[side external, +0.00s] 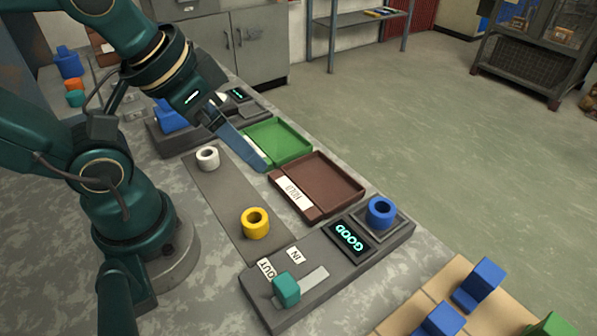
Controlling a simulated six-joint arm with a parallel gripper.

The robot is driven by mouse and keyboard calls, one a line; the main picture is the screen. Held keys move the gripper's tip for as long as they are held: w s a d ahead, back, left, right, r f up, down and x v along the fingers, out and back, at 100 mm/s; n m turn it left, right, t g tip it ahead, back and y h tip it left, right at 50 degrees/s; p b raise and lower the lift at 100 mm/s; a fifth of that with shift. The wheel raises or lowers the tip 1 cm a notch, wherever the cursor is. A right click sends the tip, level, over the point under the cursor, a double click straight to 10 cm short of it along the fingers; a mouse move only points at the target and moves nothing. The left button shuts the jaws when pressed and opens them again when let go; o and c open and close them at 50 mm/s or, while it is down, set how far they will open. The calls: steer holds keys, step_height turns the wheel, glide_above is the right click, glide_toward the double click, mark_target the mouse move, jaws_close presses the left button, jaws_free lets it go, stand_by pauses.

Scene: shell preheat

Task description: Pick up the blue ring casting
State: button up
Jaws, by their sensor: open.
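The blue ring casting (380,212) sits upright on a dark square pad at the right end of the grey station, beside a lit display reading GOOD (349,236). Its central hole faces up and nothing covers it. My gripper (262,162) is open and empty, with its long blue-grey fingers pointing down and right. It is near the corner between the green and brown trays, well to the left of and behind the blue ring. The fingers overlap from this side, so the gap between them is hard to see.
The brown tray (345,178) and green tray (296,133) look empty. A yellow ring (255,223) and a white ring (207,158) stand on a grey mat (222,191). A teal block (286,289) sits on the station's left end. Blue blocks (480,285) stand at the lower right.

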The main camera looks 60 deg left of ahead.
steer(key=w+r, duration=0.4)
steer(key=r, duration=0.1)
steer(key=m+g, duration=0.4)
steer(key=g, duration=0.2)
glide_above(384, 201)
steer(key=s, duration=0.1)
steer(key=f, duration=1)
steer(key=shift+d+f, duration=0.2)
steer(key=shift+d, duration=0.1)
steer(key=shift+s+f+m, duration=0.1)
steer(key=shift+f+m, duration=0.2)
steer(key=shift+f, duration=2.3)
jaws_close()
